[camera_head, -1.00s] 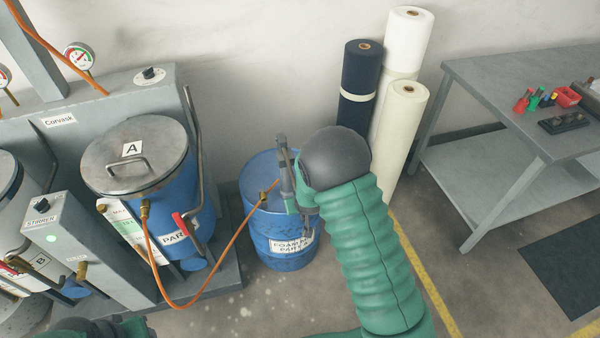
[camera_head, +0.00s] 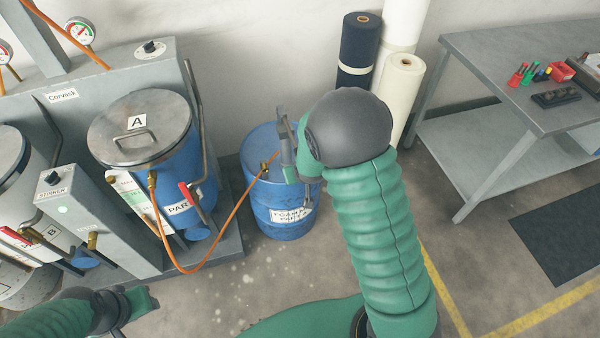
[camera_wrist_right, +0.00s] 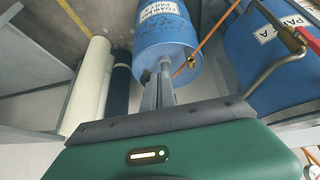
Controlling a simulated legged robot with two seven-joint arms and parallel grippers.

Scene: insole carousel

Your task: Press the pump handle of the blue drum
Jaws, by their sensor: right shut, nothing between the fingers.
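The blue drum (camera_head: 282,222) stands on the floor at the centre of the head view, with a white label and an orange hose at its top. In the right wrist view the drum (camera_wrist_right: 158,42) lies ahead of the fingers. A grey upright pump part (camera_wrist_right: 165,65) shows beside a brass fitting there; the handle cannot be told clearly from my fingers. My right gripper (camera_head: 284,140) is over the drum top, partly hidden by my wrist. Its fingers (camera_wrist_right: 154,92) are shut and empty; contact with the pump cannot be told. My left gripper (camera_head: 125,312) is low at the left, its fingers unclear.
A grey machine with blue tank A (camera_head: 140,140) stands left of the drum, joined by the orange hose (camera_head: 222,232). Rolls (camera_head: 360,50) stand behind my right arm. A grey workbench (camera_head: 500,75) is at the right. The floor before the drum is clear.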

